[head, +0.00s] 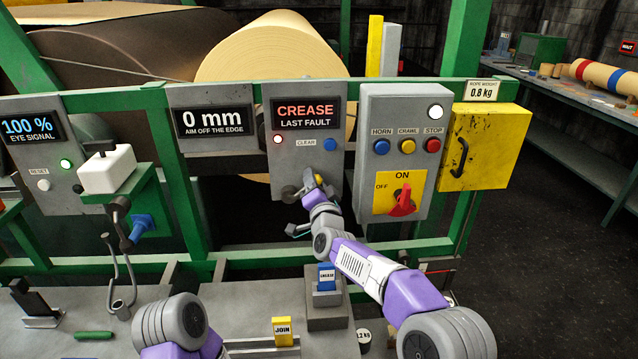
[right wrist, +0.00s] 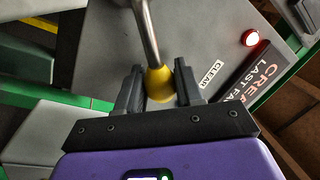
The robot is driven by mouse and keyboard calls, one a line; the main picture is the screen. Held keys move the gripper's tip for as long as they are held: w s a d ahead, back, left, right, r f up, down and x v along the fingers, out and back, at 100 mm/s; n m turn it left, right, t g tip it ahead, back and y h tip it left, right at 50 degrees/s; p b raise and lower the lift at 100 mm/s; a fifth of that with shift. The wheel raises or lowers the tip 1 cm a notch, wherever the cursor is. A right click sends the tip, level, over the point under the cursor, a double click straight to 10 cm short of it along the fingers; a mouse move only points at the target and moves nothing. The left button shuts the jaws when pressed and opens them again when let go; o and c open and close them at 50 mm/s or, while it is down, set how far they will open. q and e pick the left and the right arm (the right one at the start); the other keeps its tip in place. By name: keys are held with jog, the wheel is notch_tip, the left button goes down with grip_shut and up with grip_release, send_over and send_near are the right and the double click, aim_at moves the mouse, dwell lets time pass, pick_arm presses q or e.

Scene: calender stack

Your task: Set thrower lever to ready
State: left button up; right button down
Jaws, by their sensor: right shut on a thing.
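The thrower lever (right wrist: 159,82) is a metal rod with a yellow ball knob. In the right wrist view the knob sits between the two fingers of my right gripper (right wrist: 158,88), which is shut on it. In the head view my right gripper (head: 317,190) is at the lower part of the grey panel (head: 268,165) marked CREASE, LAST FAULT, and largely covers the lever. No ready mark for the lever can be read. My left arm shows at the bottom left of the head view, but its gripper is out of the picture.
To the right are a grey control box (head: 405,105) with HORN, CRAWL and STOP buttons, a red ON/OFF switch (head: 403,200) and a yellow cabinet (head: 487,145). A green rail (head: 240,255) runs below the panels. A blue CREASE block (head: 326,277) stands beneath my right forearm.

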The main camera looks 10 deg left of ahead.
jog(key=shift+d, duration=0.1)
jog(key=c, duration=0.8)
grip_release()
jog(key=v, duration=0.7)
jog(key=shift+s, duration=0.25)
jog(key=shift+d, duration=0.1)
